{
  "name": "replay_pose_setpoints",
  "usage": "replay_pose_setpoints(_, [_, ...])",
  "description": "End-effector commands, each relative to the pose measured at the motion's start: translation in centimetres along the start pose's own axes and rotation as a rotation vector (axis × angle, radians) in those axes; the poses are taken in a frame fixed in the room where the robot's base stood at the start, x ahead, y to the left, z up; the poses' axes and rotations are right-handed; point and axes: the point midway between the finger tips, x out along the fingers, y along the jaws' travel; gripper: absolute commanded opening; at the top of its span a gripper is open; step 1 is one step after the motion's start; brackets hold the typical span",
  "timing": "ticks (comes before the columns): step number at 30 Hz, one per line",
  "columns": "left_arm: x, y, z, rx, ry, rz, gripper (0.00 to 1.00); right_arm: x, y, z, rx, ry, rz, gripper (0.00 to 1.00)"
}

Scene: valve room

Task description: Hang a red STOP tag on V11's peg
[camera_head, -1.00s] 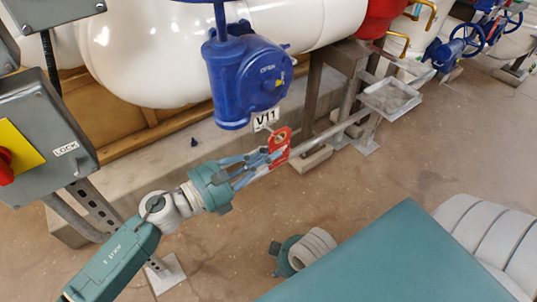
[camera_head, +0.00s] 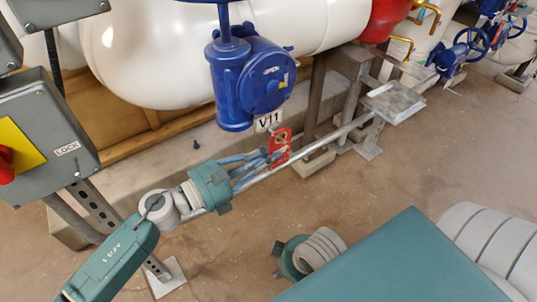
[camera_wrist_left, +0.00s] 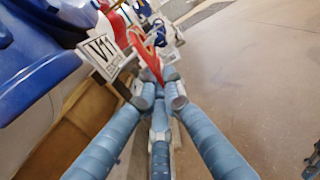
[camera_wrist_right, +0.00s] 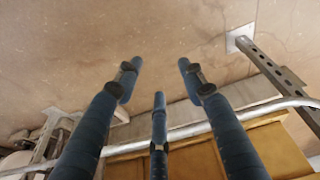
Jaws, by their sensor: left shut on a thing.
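The blue V11 valve (camera_head: 250,82) stands at upper middle, with its white V11 label plate (camera_head: 268,122) below it. The label also shows in the left wrist view (camera_wrist_left: 103,47). My left gripper (camera_head: 272,157) is shut on the red STOP tag (camera_head: 281,146), which is just below the label. The tag shows edge-on beyond the fingertips in the left wrist view (camera_wrist_left: 147,58). I cannot clearly make out the peg, or whether the tag's hole is on it. My right gripper (camera_wrist_right: 158,72) is open and empty, pointing at floor and wall base.
A grey pipe (camera_head: 330,135) runs behind the tag to a small metal tray (camera_head: 395,102) on a stand. A grey lock box (camera_head: 45,140) with a red knob is at left. A concrete ledge (camera_head: 170,160) runs below the white tank.

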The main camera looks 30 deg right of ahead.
Motion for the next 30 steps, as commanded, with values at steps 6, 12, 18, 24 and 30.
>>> replay_pose_setpoints(6, [0.0,0.0,0.0,0.0,0.0,0.0,0.0,0.0,0.0,0.1,0.0,-0.004,0.0,0.4])
replay_pose_setpoints(12, [0.0,0.0,0.0,0.0,0.0,0.0,0.0,0.1,0.0,0.2,0.0,-0.005,0.0,0.4])
replay_pose_setpoints(18, [0.0,0.1,-0.2,0.0,0.0,0.0,0.0,-0.1,0.0,0.4,0.001,-0.011,0.0,0.4])
replay_pose_setpoints(24, [0.0,0.3,-0.3,0.0,0.0,0.0,0.0,-1.0,0.0,0.0,0.001,0.005,0.0,0.4])
replay_pose_setpoints(30, [0.0,0.4,-0.4,0.001,0.0,0.0,0.0,-1.5,0.0,0.3,0.002,0.001,0.0,0.4])
